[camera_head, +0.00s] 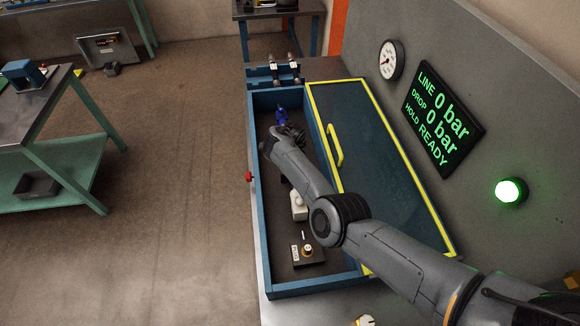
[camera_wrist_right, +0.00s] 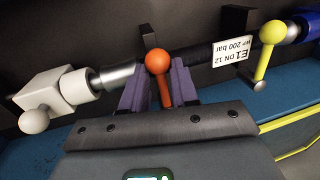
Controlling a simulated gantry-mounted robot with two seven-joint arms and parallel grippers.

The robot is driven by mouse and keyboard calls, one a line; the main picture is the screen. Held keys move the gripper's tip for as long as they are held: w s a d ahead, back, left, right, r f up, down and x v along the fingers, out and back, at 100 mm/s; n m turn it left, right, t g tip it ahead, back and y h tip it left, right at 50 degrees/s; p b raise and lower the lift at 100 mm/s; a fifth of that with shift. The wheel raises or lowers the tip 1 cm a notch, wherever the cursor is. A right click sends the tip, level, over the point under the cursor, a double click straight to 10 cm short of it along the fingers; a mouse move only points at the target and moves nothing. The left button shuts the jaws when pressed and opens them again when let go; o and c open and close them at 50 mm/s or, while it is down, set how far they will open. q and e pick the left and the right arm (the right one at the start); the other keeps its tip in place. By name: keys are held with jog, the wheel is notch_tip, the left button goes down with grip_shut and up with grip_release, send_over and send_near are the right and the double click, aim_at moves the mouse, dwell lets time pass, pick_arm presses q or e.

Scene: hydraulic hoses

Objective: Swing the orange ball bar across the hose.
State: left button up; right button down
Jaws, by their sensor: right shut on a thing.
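In the right wrist view, the orange ball bar (camera_wrist_right: 157,62) has a round orange ball on a short orange stem. It stands beside the dark hose (camera_wrist_right: 195,56), which runs across the view and bears a white label reading E1 DN 12, 200 bar. My right gripper (camera_wrist_right: 160,85) is shut on the orange stem, its purple fingers on either side. A second bar with a yellow ball (camera_wrist_right: 270,40) sits further right along the hose. A pale block fitting (camera_wrist_right: 60,90) is at the hose's left end. In the head view my right arm hides the orange bar. My left gripper is not in view.
The hose lies in a blue-walled trough (camera_head: 262,240). A yellow-framed clear cover (camera_head: 385,160) stands to its right. The display (camera_head: 442,112) reads LINE 0 bar, DROP 0 bar, HOLD READY. A green lamp (camera_head: 509,191) is lit.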

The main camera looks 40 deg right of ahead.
jog(key=shift+f, duration=0.1)
dwell(0.3)
jog(key=c, duration=0.9)
grip_release()
jog(key=shift+o, duration=0.2)
jog(key=shift+r, duration=0.2)
jog(key=shift+r, duration=0.3)
notch_tip(320, 180, up, 10)
jog(key=s+p, duration=0.1)
jog(key=p, duration=0.2)
jog(key=shift+s+a, duration=0.4)
jog(key=shift+a, duration=0.05)
jog(key=shift+f, duration=0.15)
